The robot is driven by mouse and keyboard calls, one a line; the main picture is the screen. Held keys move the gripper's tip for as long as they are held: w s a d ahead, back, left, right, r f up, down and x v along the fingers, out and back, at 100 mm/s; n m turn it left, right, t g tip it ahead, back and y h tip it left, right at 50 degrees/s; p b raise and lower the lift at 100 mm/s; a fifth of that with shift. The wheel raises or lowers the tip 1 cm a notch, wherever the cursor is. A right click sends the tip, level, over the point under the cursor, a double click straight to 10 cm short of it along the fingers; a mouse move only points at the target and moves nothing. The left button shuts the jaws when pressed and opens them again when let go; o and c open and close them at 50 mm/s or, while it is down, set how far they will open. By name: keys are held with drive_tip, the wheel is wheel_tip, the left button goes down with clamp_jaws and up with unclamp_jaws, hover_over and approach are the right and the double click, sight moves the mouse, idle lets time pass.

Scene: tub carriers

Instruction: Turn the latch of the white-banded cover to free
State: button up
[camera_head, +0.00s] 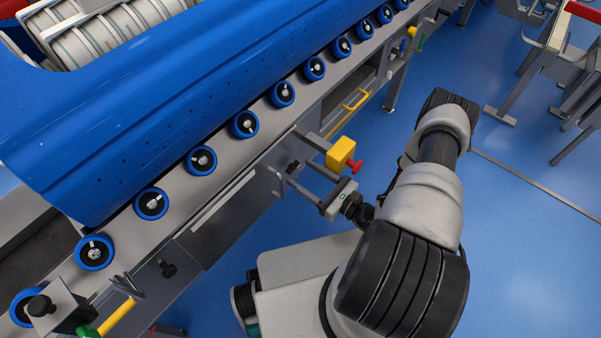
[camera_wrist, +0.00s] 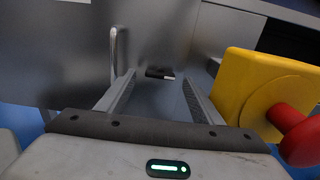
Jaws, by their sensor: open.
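A small black latch (camera_wrist: 158,73) with a pale end sits on a grey metal panel (camera_wrist: 75,60) in the wrist view. It lies roughly crosswise in the picture, between and beyond my fingertips. My gripper (camera_wrist: 160,82) is open and empty, one finger on either side of the latch; I see no clear contact. In the head view my gripper (camera_head: 287,171) reaches the side of the conveyor frame. A pale strip (camera_head: 222,202) runs along the frame's side panel there; I cannot tell whether it is the white band of the cover. The latch's exact angle is hard to read.
A yellow box with a red button (camera_wrist: 290,118) stands close right of my right finger; the yellow box (camera_head: 341,153) also shows in the head view. A metal loop handle (camera_wrist: 114,50) is left of the latch. Blue rollers (camera_head: 202,160) line the conveyor.

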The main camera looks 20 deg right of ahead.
drive_tip(key=shift+x, duration=0.95)
drive_tip(key=c, duration=1.1)
drive_tip(key=shift+o, duration=0.2)
